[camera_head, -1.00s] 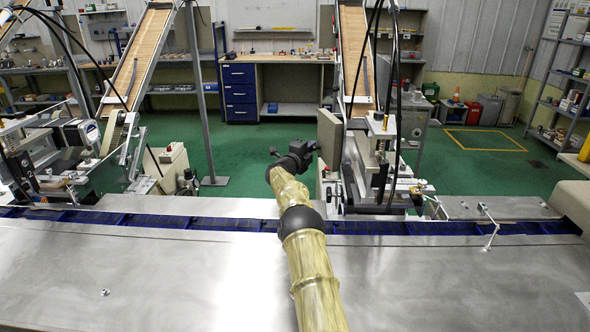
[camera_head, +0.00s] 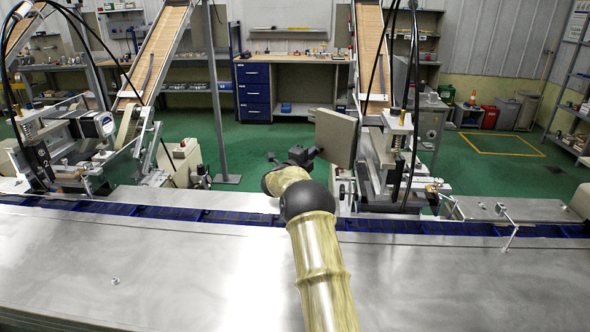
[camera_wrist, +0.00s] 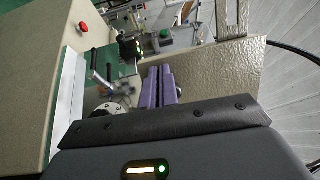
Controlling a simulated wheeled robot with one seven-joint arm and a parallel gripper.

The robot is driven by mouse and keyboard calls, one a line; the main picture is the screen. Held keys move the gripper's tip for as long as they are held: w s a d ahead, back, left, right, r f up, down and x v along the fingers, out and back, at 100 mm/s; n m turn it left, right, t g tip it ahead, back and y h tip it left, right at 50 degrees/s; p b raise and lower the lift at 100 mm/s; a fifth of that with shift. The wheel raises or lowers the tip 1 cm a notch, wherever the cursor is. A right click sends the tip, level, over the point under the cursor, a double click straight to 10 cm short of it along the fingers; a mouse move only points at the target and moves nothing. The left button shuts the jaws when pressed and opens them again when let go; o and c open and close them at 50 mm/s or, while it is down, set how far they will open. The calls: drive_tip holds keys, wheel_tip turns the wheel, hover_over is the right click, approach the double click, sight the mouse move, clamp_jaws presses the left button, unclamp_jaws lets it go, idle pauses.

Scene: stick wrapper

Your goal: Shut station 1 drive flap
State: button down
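A beige flap panel (camera_head: 335,137) stands out from the left side of the right-hand station and is open. In the wrist view the flap (camera_wrist: 220,75) is a speckled beige plate just right of the fingers. My gripper (camera_head: 312,153) is at the flap's lower left in the head view. In the wrist view its purple fingers (camera_wrist: 160,72) lie side by side, shut with nothing between them. They are close to the plate; I cannot tell whether they touch it.
A beige box with a red button (camera_wrist: 83,27) and a metal handle (camera_wrist: 97,68) are left of the fingers in the wrist view. A blue conveyor channel (camera_head: 440,226) crosses the steel table (camera_head: 180,265) in front. The left station (camera_head: 75,150) stands apart.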

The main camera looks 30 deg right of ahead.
drive_tip(key=b+v, duration=0.1)
drive_tip(key=v, duration=0.8)
drive_tip(key=shift+a, duration=0.2)
